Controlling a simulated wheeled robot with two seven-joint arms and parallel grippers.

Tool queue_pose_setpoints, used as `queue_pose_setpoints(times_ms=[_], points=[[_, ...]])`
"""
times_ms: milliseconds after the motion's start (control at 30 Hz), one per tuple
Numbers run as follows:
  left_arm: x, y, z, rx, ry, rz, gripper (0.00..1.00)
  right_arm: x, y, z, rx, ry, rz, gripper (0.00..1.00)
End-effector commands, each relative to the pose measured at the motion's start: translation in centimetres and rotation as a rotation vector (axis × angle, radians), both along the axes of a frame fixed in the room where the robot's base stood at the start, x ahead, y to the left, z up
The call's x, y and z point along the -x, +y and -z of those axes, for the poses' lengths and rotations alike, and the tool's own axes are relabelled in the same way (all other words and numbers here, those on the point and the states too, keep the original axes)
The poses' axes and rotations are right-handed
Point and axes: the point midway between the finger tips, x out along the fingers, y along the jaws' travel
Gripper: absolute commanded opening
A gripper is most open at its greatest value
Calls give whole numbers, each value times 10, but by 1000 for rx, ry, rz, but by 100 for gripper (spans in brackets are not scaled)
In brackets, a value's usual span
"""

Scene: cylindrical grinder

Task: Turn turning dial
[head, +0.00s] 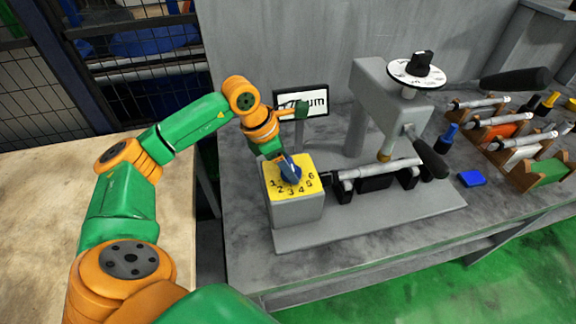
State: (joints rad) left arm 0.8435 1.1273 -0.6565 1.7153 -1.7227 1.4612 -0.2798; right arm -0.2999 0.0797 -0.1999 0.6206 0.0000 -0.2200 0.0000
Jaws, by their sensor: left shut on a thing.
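The turning dial (290,171) is a blue knob on the yellow numbered top of a grey box (298,208). Numbers 1 to 6 show around its near side. My left gripper (284,160) reaches down onto the dial from behind and above, and it is shut on the knob. The fingertips are small in the picture and partly merge with the knob. My right gripper is not in view.
A cylindrical workpiece (380,169) lies across black supports right of the box. A grey grinder column with a white-and-black top wheel (417,70) stands behind it. A small screen (301,101) stands behind the arm. Racks with tools (497,125) stand at right.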

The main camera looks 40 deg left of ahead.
Motion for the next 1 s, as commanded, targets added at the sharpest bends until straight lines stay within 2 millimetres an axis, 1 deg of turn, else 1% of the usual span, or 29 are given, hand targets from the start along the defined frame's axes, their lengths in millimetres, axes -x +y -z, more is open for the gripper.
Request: queue_pose_setpoints(times_ms=[200, 433, 633, 1000], points=[[0, -1, 1, -1, -3, -131, 7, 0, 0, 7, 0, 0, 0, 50], [0, -1, 0, 1, -4, -224, 7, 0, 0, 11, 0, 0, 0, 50], [0, -1, -1, 1, -4, -256, 7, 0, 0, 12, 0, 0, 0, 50], [0, -1, -1, 0, -5, -261, 7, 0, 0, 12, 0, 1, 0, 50]])
